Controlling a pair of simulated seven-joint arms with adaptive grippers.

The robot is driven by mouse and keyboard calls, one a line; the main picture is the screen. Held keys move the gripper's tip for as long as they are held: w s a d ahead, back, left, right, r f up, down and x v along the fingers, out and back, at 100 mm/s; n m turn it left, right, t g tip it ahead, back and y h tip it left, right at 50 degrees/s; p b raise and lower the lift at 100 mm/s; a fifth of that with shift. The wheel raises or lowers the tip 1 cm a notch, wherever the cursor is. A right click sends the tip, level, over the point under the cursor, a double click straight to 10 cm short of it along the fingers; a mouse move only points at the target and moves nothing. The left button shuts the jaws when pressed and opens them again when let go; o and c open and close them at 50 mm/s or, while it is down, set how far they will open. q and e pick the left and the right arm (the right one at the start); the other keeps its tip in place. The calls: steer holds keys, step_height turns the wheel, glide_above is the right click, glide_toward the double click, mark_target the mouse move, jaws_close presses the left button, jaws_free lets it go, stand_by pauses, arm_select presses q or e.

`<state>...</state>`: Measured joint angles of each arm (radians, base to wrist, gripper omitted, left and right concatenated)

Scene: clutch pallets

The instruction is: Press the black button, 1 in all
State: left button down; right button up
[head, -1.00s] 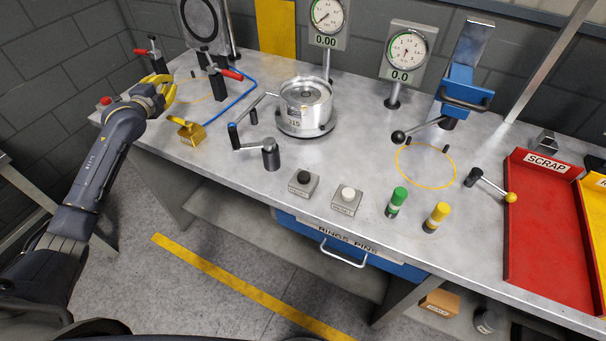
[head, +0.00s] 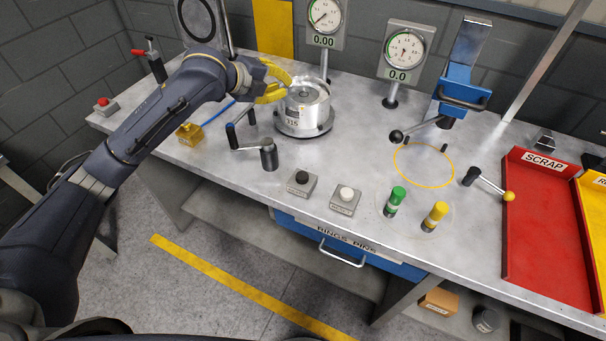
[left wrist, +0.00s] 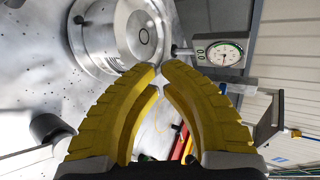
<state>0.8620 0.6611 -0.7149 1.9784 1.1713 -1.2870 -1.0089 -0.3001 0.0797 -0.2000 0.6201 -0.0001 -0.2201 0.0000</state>
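The black button (head: 302,177) sits on a small grey box near the front edge of the bench, left of a similar box with a white button (head: 346,193). My left gripper (head: 289,87) has yellow curved fingers and is beside the round metal housing (head: 306,108), above the bench and behind the black button. In the left wrist view, the fingertips (left wrist: 160,68) come together with almost no gap and hold nothing. The black button cannot be made out in that view. My right gripper is not in view.
Green (head: 395,201) and yellow (head: 435,216) pegs stand to the right. Two gauges (head: 405,50) and a blue press (head: 460,90) are behind. A red scrap tray (head: 550,235) is at right.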

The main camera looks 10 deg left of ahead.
arm_select(q)
steer(key=s+d+m+g, duration=0.2)
steer(key=s+d+m, duration=0.2)
steer(key=s+d, duration=0.35)
steer(key=m+g+y, duration=0.2)
steer(key=m, duration=0.2)
glide_above(302, 177)
steer(key=w, duration=0.2)
steer(key=f, duration=0.2)
steer(key=shift+d, duration=0.4)
steer(key=shift+f, duration=0.1)
steer(key=shift+f, duration=4.25)
steer(key=shift+f, duration=1.05)
steer(key=shift+r, duration=1.05)
